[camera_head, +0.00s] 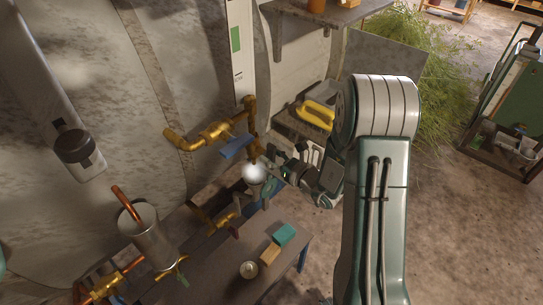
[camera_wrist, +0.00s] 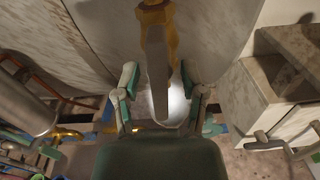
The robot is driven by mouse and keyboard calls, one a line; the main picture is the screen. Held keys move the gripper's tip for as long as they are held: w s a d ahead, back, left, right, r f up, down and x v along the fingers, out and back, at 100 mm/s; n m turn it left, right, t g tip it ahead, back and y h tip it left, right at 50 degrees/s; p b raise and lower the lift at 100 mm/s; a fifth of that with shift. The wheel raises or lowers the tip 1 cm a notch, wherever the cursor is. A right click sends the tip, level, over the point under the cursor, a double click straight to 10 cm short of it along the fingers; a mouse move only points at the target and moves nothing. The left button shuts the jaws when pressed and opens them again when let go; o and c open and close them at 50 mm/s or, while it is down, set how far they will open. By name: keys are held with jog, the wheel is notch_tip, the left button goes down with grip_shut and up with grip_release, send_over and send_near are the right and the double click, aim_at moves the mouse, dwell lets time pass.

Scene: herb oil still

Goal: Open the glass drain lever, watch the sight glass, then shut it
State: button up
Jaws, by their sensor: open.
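A blue lever (camera_head: 237,147) sits on brass pipework (camera_head: 215,132) beside the tank wall in the head view. My gripper (camera_head: 270,168) is just to the right of and below this lever. In the wrist view, a long pale handle (camera_wrist: 157,75) hangs from a brass fitting (camera_wrist: 155,15), between the two spread fingers of my gripper (camera_wrist: 158,82). The fingers are open, with a visible gap on each side of the handle. A tall white strip with a green band (camera_head: 236,40) stands above the brass pipe; I cannot tell whether it is the sight glass.
A bright white glow (camera_head: 253,173) lies beside my fingers. A metal can with a copper pipe (camera_head: 149,240) stands lower left. A low bench (camera_head: 222,275) carries a teal block (camera_head: 284,234) and a tan block (camera_head: 269,254). A shelf (camera_head: 325,14) juts out above; open floor lies right.

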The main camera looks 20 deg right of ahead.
grip_shut()
jog(key=shift+m, duration=0.3)
jog(key=m, duration=0.3)
jog(key=shift+d+m, duration=0.1)
jog(key=shift+m, duration=0.2)
jog(key=m, duration=0.4)
jog(key=shift+w+d, duration=0.1)
jog(key=m, duration=0.4)
jog(key=shift+f+m, duration=0.15)
jog(key=shift+m, duration=0.25)
jog(key=m, duration=0.4)
jog(key=shift+f, duration=0.1)
jog(key=shift+m, duration=0.3)
jog(key=shift+f, duration=0.1)
